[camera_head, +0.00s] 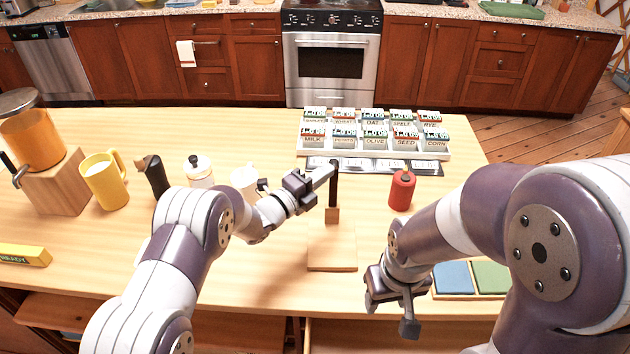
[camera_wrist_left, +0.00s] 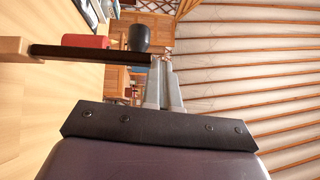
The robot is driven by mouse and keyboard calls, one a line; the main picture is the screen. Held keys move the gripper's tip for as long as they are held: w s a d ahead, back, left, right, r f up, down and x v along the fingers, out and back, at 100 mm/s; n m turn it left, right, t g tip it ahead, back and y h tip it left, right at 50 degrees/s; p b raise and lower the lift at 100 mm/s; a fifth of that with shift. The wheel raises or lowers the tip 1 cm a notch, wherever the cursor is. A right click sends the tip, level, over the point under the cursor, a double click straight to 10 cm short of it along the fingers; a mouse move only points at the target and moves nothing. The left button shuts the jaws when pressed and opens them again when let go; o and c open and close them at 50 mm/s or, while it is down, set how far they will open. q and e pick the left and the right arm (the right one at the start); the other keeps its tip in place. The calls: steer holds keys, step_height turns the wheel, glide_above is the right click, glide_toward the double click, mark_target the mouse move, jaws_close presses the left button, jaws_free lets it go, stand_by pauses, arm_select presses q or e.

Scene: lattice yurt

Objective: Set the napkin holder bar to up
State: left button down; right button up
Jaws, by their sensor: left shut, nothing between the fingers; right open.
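The napkin holder has a flat wooden base (camera_head: 332,258) near the front middle of the table, with a small wooden block at its back. Its dark bar (camera_head: 333,186) stands up from that block. In the left wrist view the bar (camera_wrist_left: 90,54) shows sideways, running from the wooden block (camera_wrist_left: 14,47) to my fingertips. My left gripper (camera_head: 328,173) is shut and empty, its tips close to the bar's upper end; I cannot tell whether they touch it. My right gripper (camera_head: 390,318) is open and empty, low at the table's front edge.
A red bottle (camera_head: 402,190) stands right of the bar. A tray of labelled cards (camera_head: 450,153) is behind it. A white-lidded jar (camera_head: 199,172), dark pepper-mill-like object (camera_head: 154,176) and yellow mug (camera_head: 106,180) stand left. Blue and green tiles (camera_head: 453,279) lie near my right gripper.

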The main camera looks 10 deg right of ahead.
arm_select(q)
steer(key=b+v, duration=0.5)
steer(key=v, duration=0.7)
steer(key=s+f+m+h+b, duration=0.1)
steer(key=s+f+b, duration=0.2)
steer(key=f+b, duration=0.25)
steer(key=s+f+h+b, duration=0.1)
steer(key=s+f+b, duration=0.2)
steer(key=f+b, duration=0.25)
steer(key=w+d+r+m+t+p, duration=0.1)
steer(key=w+d+r+p, duration=0.4)
steer(key=w+d+r, duration=0.2)
steer(key=shift+x, duration=0.95)
steer(key=shift+w, duration=0.1)
